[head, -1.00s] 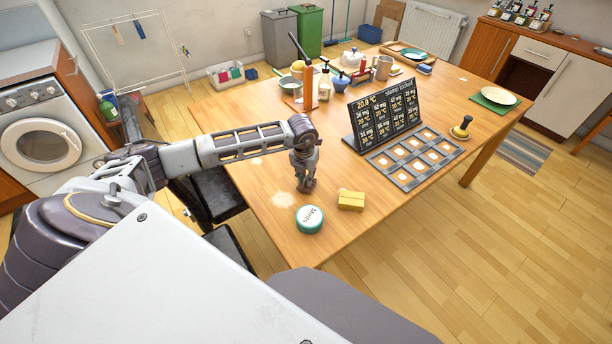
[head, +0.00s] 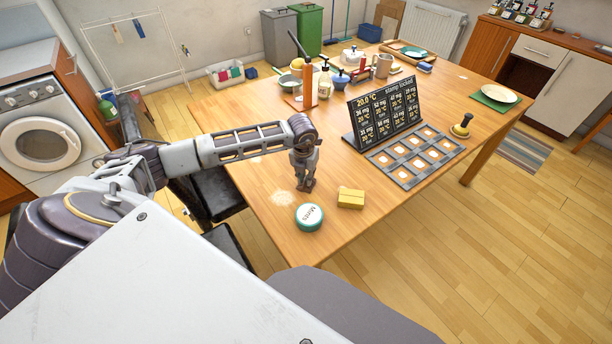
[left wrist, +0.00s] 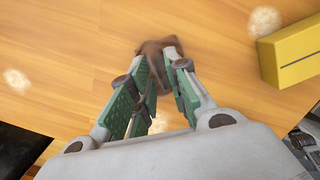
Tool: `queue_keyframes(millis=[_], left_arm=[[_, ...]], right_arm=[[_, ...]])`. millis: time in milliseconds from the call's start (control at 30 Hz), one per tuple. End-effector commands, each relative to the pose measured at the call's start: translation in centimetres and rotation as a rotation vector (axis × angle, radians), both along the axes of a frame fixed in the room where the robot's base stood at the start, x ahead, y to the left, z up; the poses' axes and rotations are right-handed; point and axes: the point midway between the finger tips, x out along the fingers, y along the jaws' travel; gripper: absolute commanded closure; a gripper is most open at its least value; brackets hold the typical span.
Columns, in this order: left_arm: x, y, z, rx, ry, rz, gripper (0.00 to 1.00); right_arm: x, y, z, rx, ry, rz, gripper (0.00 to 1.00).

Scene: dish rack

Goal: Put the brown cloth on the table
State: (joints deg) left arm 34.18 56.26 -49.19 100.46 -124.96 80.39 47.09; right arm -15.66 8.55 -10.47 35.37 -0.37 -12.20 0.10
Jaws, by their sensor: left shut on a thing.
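My left gripper (head: 305,187) points down at the table (head: 262,205), left of a yellow block. In the left wrist view the left gripper (left wrist: 160,62) is shut on the brown cloth (left wrist: 153,48), a small crumpled piece between and beyond the fingertips. The cloth is hardly visible in the head view, hidden by the fingers. It is at or close to the tabletop; I cannot tell whether it touches. My right gripper is not in view.
The yellow block (head: 351,198) and a round mints tin (head: 309,217) stand close to the left gripper. Pale powdery patches (head: 283,198) lie nearby. A stamp board (head: 386,112) and a grey tray (head: 437,151) stand to the right. Several kitchen items crowd the table's far end.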

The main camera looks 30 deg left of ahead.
Motion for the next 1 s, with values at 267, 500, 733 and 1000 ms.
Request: queue_keyframes(millis=[267, 500, 733, 1000], left_arm=[[0.0, 0.0, -0.3, 0.0, 0.0, 0.0, 1.0], [0.0, 0.0, -0.3, 0.0, 0.0, 0.0, 0.57], [0.0, 0.0, -0.3, 0.0, 0.0, 0.0, 0.57], [0.0, 0.0, -0.2, 0.0, 0.0, 0.0, 0.72]], right_arm=[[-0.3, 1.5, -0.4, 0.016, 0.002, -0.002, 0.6], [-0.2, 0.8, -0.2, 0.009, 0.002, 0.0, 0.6], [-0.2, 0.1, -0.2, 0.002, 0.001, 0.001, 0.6], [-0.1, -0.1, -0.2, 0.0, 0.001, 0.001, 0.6]])
